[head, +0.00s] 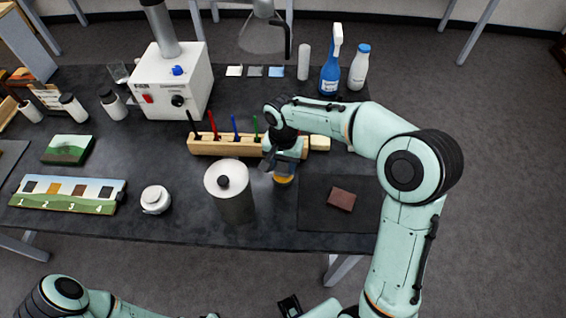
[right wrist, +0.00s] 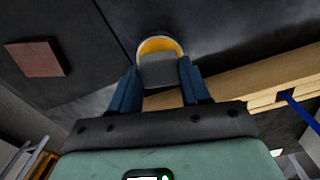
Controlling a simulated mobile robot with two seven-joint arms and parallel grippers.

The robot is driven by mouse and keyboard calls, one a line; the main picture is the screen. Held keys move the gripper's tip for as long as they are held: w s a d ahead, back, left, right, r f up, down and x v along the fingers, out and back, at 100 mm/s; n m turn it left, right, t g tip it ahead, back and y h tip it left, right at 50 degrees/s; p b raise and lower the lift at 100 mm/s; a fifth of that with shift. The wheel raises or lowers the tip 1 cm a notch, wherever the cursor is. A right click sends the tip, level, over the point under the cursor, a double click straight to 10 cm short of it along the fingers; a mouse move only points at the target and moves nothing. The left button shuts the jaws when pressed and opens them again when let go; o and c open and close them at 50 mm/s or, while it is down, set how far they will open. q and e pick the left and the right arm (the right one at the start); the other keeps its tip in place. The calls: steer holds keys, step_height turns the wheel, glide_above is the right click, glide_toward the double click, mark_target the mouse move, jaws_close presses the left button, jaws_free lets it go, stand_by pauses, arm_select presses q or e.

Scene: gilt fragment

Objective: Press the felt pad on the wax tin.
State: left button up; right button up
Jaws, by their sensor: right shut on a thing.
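The wax tin (head: 283,179) is a small round tin with yellow-orange contents, on the table just left of the dark mat. It also shows in the right wrist view (right wrist: 160,43), with a pale rim. My right gripper (head: 284,163) is above it, pointing down. Its blue fingers (right wrist: 160,85) are shut on a grey block, the felt pad (right wrist: 159,70). The pad overlaps the tin in the right wrist view and hides part of the yellow. I cannot tell whether pad and wax touch.
A wooden rack (head: 225,146) with several coloured tools stands close behind my right gripper. A grey cylinder (head: 230,195) stands left of the tin. A brown block (head: 341,199) lies on the dark mat (head: 320,219) to the right. A numbered sample board (head: 65,194) lies far left.

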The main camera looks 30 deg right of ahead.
mark_target(283, 167)
arm_select(q)
steer(key=shift+s+f+b, duration=0.25)
steer(key=shift+f+b, duration=0.1)
steer(key=shift+f, duration=0.1)
arm_select(e)
steer(key=shift+s+f, duration=0.1)
steer(key=shift+f, duration=0.55)
stand_by(1.1)
arm_select(q)
steer(key=shift+r, duration=0.1)
arm_select(e)
steer(key=shift+r+p, duration=0.95)
steer(key=shift+r, duration=0.75)
steer(key=shift+r+p, duration=0.95)
steer(key=shift+r, duration=0.95)
arm_select(q)
steer(key=w+r, duration=0.1)
steer(key=r, duration=0.1)
steer(key=w+r, duration=0.2)
steer(key=shift+w+r, duration=0.1)
steer(key=shift+r, duration=0.2)
